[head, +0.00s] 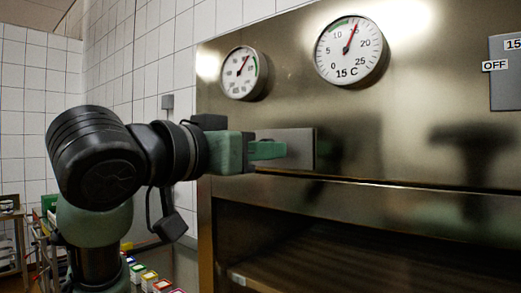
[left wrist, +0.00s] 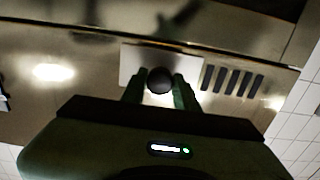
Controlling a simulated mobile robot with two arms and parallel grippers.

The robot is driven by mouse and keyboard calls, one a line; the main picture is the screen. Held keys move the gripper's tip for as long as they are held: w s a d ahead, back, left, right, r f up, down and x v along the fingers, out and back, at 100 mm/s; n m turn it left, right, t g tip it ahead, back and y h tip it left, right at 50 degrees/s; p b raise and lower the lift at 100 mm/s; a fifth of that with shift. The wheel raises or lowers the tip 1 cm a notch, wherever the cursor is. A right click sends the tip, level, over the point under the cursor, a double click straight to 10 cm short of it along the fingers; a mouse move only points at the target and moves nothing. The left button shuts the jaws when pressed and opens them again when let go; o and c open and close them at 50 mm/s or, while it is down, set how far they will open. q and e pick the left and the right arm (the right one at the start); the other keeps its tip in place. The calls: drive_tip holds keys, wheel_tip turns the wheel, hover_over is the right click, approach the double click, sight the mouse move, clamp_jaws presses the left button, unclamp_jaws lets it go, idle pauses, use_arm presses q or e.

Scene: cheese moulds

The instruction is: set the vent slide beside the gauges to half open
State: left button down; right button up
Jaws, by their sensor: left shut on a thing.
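The vent slide (head: 302,147) is a flat grey metal plate on the steel front, below the two round gauges. In the left wrist view the slide plate (left wrist: 130,63) shows with a round dark knob (left wrist: 159,80). Several dark vent slots (left wrist: 232,79) lie uncovered to the right of the plate there; any slots behind the plate are hidden. My left gripper (head: 270,149) reaches the slide from the left. In the left wrist view its fingers (left wrist: 160,88) stand on both sides of the knob, shut on it. My right gripper is not in view.
The left gauge (head: 244,73) and right gauge (head: 350,50), marked 15 C, sit above the slide. A grey panel with an OFF label (head: 495,65) is at the right edge. A dark opening with a slatted shelf (head: 330,260) lies below. White tiled walls stand behind.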

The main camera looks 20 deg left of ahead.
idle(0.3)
use_arm(q)
drive_tip(key=shift+a, duration=0.1)
drive_tip(key=a, duration=0.2)
drive_tip(key=w+a, duration=0.2)
drive_tip(key=a, duration=0.1)
drive_tip(key=shift+a, duration=0.3)
drive_tip(key=c, duration=1.1)
unclamp_jaws()
drive_tip(key=shift+o, duration=0.2)
drive_tip(key=shift+s, duration=0.1)
